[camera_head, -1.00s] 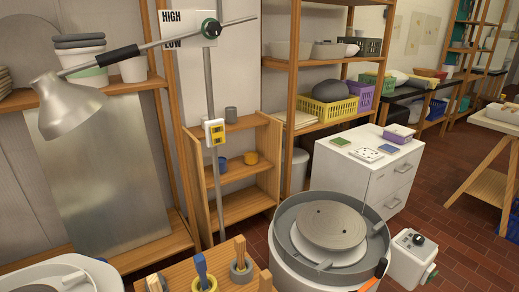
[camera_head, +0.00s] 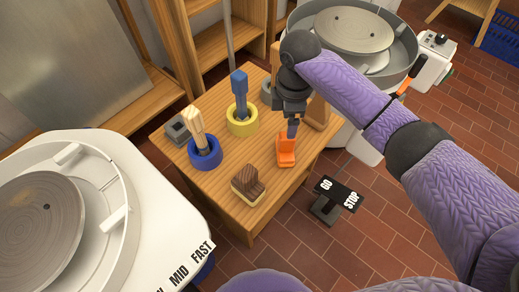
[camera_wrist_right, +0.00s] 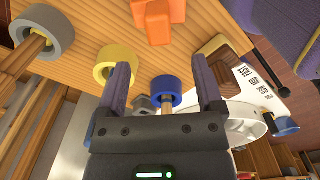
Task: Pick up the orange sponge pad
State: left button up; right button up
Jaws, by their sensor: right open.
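The orange sponge pad (camera_head: 286,152) sits near the right edge of a small wooden table. It is a block with an upright part, and it also shows at the top of the right wrist view (camera_wrist_right: 157,18). My right gripper (camera_head: 292,128) is above and just behind the pad in the head view, pointing down. In the wrist view its two fingers (camera_wrist_right: 163,72) are apart with nothing held between them, and the pad lies beyond the fingertips. Whether a finger touches the pad cannot be told. My left gripper is not in view.
On the wooden table (camera_head: 215,187) stand a blue ring (camera_head: 205,155) and a yellow ring (camera_head: 241,122) holding tools, plus a brown-topped block (camera_head: 248,185). A pottery wheel (camera_head: 45,220) is at left, another (camera_head: 353,30) behind. A GO/STOP pedal (camera_head: 335,198) is on the floor.

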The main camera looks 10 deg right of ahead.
aim_at(287, 141)
jog(key=f+b, duration=0.2)
jog(key=f, duration=0.1)
jog(key=f+b, duration=0.1)
jog(key=f, duration=0.1)
jog(key=shift+d+f, duration=0.25)
notch_tip(287, 141, down, 4)
jog(key=b, duration=0.4)
jog(key=shift+f, duration=0.25)
jog(key=shift+r, duration=0.3)
jog(key=shift+c, duration=0.6)
jog(key=c, duration=0.7)
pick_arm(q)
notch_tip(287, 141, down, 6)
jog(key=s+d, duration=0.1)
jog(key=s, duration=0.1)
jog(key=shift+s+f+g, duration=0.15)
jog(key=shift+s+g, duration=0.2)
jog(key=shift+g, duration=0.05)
pick_arm(e)
grip_shut()
